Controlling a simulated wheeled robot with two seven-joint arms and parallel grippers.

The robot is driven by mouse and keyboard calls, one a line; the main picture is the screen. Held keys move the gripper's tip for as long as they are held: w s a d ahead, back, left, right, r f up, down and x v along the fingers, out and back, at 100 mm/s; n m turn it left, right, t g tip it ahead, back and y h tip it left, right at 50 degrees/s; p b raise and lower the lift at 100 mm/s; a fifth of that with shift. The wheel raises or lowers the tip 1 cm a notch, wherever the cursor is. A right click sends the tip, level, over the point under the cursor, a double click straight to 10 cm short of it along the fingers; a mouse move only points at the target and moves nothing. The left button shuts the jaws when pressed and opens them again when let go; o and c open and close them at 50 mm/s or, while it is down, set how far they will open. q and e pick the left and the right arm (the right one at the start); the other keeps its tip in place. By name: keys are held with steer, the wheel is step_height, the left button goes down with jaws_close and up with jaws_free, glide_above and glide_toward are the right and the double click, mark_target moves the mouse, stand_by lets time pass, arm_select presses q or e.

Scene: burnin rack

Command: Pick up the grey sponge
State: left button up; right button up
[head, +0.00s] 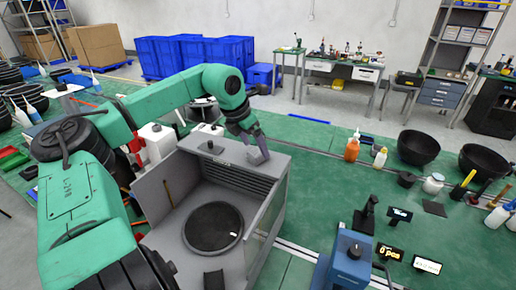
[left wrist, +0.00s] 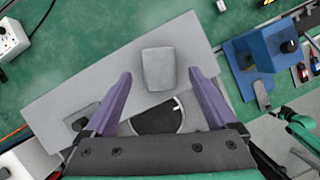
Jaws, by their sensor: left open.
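The grey sponge (left wrist: 158,68) is a pale block with rounded corners. In the left wrist view it lies on the flat light-grey top (left wrist: 100,75) of a grey cabinet, between the spread fingers of my left gripper (left wrist: 160,78). Both fingers are apart from it and the gripper holds nothing. In the head view my left gripper (head: 255,152) is over the right part of the cabinet top (head: 225,150). I cannot make out the sponge there. My right gripper is in neither view.
The open cabinet (head: 180,235) holds a dark round plate (head: 213,227). A blue device (head: 347,262) stands to its right. An orange bottle (head: 352,147) and black bowls (head: 418,147) stand on the green bench further right.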

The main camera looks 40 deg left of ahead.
arm_select(q)
steer(key=shift+x, duration=1.05)
steer(key=shift+w+f, duration=0.15)
steer(key=shift+f, duration=0.1)
steer(key=shift+r, duration=0.1)
jaws_close()
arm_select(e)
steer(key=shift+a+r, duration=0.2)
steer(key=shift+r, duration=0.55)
arm_select(q)
steer(key=shift+r, duration=0.1)
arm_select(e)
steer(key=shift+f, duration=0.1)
arm_select(q)
steer(key=shift+a+r, duration=0.1)
steer(key=shift+r, duration=0.2)
step_height(320, 180, up, 7)
steer(key=b, duration=0.3)
step_height(320, 180, up, 12)
glide_above(256, 152)
steer(key=shift+r, duration=0.15)
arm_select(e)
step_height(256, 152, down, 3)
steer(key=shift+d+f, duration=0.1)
